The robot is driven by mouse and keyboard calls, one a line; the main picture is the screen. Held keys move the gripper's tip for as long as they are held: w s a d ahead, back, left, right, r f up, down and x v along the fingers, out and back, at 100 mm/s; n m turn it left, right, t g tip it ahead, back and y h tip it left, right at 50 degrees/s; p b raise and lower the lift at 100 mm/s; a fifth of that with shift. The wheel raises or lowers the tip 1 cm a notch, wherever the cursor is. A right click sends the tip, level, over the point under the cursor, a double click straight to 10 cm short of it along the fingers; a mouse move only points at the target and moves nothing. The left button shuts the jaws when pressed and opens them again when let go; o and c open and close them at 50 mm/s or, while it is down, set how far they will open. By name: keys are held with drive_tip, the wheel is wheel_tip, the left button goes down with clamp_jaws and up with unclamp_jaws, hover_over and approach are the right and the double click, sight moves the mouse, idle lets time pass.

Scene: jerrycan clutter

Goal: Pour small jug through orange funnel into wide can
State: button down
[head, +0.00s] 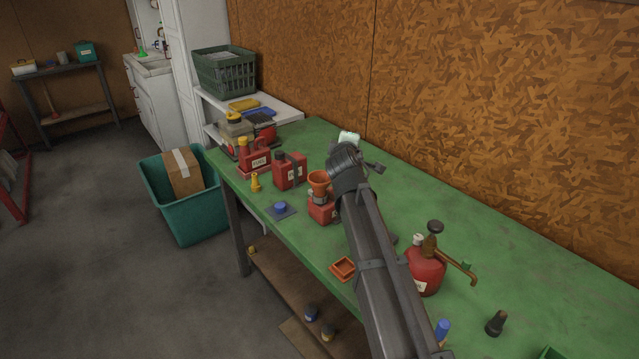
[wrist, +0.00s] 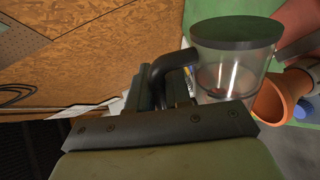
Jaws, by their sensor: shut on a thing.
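My gripper (head: 347,165) is over the bench, just right of the orange funnel (head: 319,183). In the wrist view my gripper (wrist: 172,95) is shut on the black handle of the clear small jug (wrist: 232,70). The jug has a dark end and looks strongly tilted relative to the funnel. The funnel (wrist: 268,103) shows beside and partly behind it. The funnel stands on a red can (head: 321,209), apparently the wide can, partly hidden by my arm. In the head view the jug is mostly hidden behind my gripper. Any flow is not visible.
Red cans (head: 290,171) and (head: 253,160) stand left of the funnel, with a yellow piece (head: 255,182) near them. An orange tray (head: 343,268) lies at the front edge. A round red can (head: 426,270) stands right of my arm. The bench's back right is clear.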

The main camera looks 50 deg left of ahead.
drive_tip(key=shift+w+d+f+m, duration=0.15)
drive_tip(key=shift+d+f+m, duration=0.45)
drive_tip(key=shift+d, duration=0.35)
drive_tip(key=f+m, duration=0.1)
drive_tip(key=d+f+m+y, duration=0.1)
drive_tip(key=m, duration=0.1)
drive_tip(key=shift+w+g+y, duration=0.3)
drive_tip(key=shift+w+g, duration=0.1)
drive_tip(key=w+d+f+m+y, duration=0.2)
drive_tip(key=w+d+m, duration=0.2)
drive_tip(key=m, duration=0.5)
drive_tip(key=shift+w+d+m+y, duration=0.3)
drive_tip(key=shift+w+d+m, duration=0.1)
drive_tip(key=shift+w, duration=0.45)
drive_tip(key=shift+w+f, duration=0.1)
drive_tip(key=shift+w, duration=0.05)
